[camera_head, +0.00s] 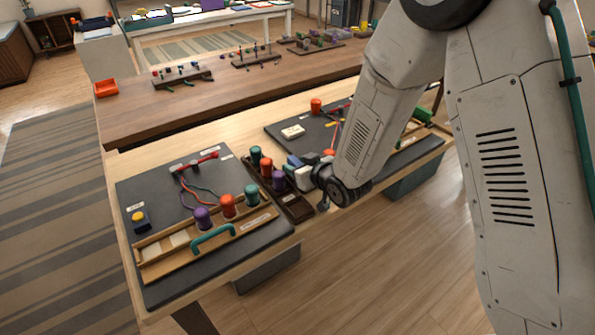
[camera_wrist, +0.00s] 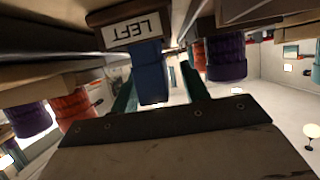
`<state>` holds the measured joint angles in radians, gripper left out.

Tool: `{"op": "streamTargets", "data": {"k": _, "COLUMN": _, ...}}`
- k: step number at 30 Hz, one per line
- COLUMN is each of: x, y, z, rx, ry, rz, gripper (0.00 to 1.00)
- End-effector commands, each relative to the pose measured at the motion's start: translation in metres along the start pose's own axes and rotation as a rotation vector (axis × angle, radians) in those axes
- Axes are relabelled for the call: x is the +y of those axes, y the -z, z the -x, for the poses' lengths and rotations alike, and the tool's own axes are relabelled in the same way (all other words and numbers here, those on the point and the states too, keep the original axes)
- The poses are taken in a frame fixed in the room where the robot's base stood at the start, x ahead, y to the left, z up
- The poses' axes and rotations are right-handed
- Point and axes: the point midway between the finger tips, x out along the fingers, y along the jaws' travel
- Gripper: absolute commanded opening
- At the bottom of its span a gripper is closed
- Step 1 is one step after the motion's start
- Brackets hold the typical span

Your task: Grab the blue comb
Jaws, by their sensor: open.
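A blue block-like piece (camera_wrist: 151,75), which I take for the blue comb, sits against a brown block (camera_wrist: 128,18) labelled LEFT in the wrist view. My gripper (camera_wrist: 160,72) is open, with one teal finger on either side of the blue piece. I cannot tell whether the fingers touch it. No teeth show. In the head view my gripper (camera_head: 297,172) is low over the table's middle, beside the brown spool rack (camera_head: 292,207). Blue also shows there, but the arm's end hides much of that spot.
Teal, orange and purple spools (camera_head: 278,180) stand in the rack close left of my gripper. A dark mat (camera_head: 150,180) at left bears cords, a yellow button (camera_head: 138,216) and a wooden tray (camera_head: 160,265) with a teal handle. Another mat (camera_head: 285,128) lies behind.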

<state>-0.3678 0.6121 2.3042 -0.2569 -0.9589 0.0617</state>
Motion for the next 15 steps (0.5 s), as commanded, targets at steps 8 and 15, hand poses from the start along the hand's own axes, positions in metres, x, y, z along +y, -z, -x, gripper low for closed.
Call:
{"op": "streamTargets", "data": {"k": 8, "x": 0.0004, "y": 0.0003, "z": -0.0044, "rx": 0.001, "ry": -0.001, "rz": 0.000, "gripper": 0.45}}
{"op": "streamTargets", "data": {"k": 15, "x": 0.0002, "y": 0.0003, "z": -0.0042, "rx": 0.001, "ry": -0.001, "rz": 0.000, "gripper": 0.00}}
